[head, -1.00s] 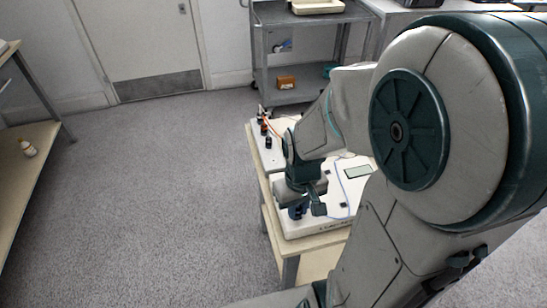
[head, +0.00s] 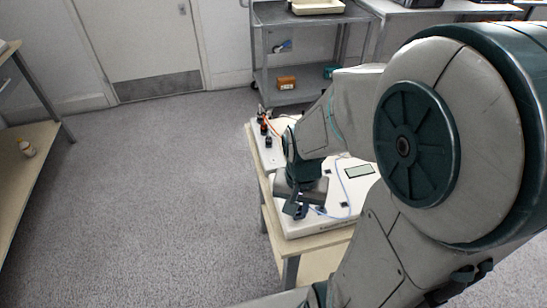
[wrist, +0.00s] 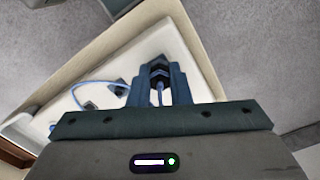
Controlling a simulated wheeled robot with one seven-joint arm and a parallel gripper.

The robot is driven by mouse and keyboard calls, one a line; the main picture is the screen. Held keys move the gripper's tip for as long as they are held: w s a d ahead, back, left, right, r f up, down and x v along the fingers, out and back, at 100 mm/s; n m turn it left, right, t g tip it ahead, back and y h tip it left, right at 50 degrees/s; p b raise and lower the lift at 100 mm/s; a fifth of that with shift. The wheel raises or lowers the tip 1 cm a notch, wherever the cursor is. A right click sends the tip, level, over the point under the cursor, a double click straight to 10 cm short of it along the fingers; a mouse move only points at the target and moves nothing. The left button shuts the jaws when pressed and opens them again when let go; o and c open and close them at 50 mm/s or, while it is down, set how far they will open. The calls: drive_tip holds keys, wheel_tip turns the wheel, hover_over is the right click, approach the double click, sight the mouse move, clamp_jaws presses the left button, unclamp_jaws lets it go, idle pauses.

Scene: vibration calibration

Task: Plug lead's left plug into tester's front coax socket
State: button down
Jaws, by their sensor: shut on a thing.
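The tester (head: 335,215) is a white box with a small display, on a beige cart in the head view. Its white top also shows in the wrist view (wrist: 183,50). My gripper (head: 296,211) is over the tester's near left edge. In the wrist view my gripper (wrist: 158,68) is shut on a dark plug (wrist: 159,72), mostly hidden between the blue fingers. The thin blue lead (head: 340,183) runs across the tester's top, and it loops at the left of the wrist view (wrist: 85,88). I cannot make out the front coax socket or whether the plug touches it.
Dark posts with red and orange parts (head: 266,130) stand on a white unit at the cart's far left. A grey shelf cart (head: 290,55) stands behind. The floor left of the cart is clear.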

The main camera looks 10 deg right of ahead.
drive_tip(key=c, duration=1.3)
unclamp_jaws()
drive_tip(key=shift+o, duration=0.2)
drive_tip(key=shift+r, duration=0.1)
drive_tip(key=shift+r+p, duration=2.25)
drive_tip(key=shift+r, duration=0.2)
